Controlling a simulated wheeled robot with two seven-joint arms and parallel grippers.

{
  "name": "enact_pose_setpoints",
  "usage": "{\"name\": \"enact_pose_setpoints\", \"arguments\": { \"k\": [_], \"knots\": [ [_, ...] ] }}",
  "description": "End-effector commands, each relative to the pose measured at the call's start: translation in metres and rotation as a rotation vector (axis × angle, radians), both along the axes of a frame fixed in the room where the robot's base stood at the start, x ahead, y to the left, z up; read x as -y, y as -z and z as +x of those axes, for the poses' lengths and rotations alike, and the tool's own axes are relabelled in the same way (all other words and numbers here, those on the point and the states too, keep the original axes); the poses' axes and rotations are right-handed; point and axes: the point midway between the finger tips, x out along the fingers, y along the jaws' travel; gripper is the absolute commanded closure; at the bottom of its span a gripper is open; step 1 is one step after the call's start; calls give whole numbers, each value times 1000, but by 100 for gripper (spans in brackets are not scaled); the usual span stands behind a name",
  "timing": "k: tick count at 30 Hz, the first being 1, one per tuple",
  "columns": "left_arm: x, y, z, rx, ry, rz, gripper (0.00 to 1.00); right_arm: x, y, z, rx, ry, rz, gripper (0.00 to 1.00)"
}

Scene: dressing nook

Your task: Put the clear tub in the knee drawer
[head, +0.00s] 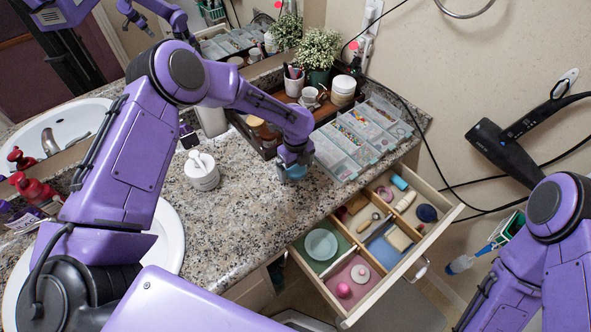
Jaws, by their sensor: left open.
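The knee drawer (346,317) is pulled open below the counter's front edge, its dividers making several compartments. My left gripper (291,164) points down at the counter near its front edge, left of the drawer, with its jaws open. A small bluish see-through round thing (297,172), likely the clear tub, stands on the counter right at the fingertips. The gripper partly hides it, and I cannot tell whether the fingers touch it. My right arm is at the lower right, with its gripper out of the frame.
The drawer holds a pale round dish (321,244), pink items (360,273) and other small things. A clear divided organizer (341,160) and a wooden tray (262,138) stand behind the gripper. A white mortar (202,177) stands left. A hair dryer (505,150) hangs at right.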

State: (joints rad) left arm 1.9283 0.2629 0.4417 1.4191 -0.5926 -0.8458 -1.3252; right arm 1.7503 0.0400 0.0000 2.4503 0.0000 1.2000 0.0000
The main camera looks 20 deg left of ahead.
Motion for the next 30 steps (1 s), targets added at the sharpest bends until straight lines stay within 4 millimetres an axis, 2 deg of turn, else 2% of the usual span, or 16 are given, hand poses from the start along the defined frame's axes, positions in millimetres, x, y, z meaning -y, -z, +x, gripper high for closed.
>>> {"name": "enact_pose_setpoints", "arguments": {
  "k": [3,8,9,14,17,18,25,30],
  "knots": [
    [0,9,0,1,-2,-1,4,0,-3,0,0,0,0,64],
    [0,11,0,2,-2,0,4,0,-2,0,0,0,0,64],
    [0,11,0,2,-2,0,7,0,-2,0,0,0,0,64],
    [0,10,0,1,-2,0,58,0,-2,0,0,0,0,64],
    [0,10,0,1,-2,0,58,0,-2,0,0,0,0,64],
    [0,10,0,1,-2,0,63,0,-2,0,0,0,0,64],
    [0,9,0,1,-2,0,63,0,-2,0,0,0,0,64],
    [0,-6,1,4,-1,0,63,0,2,0,0,0,0,64]
  ]
}}
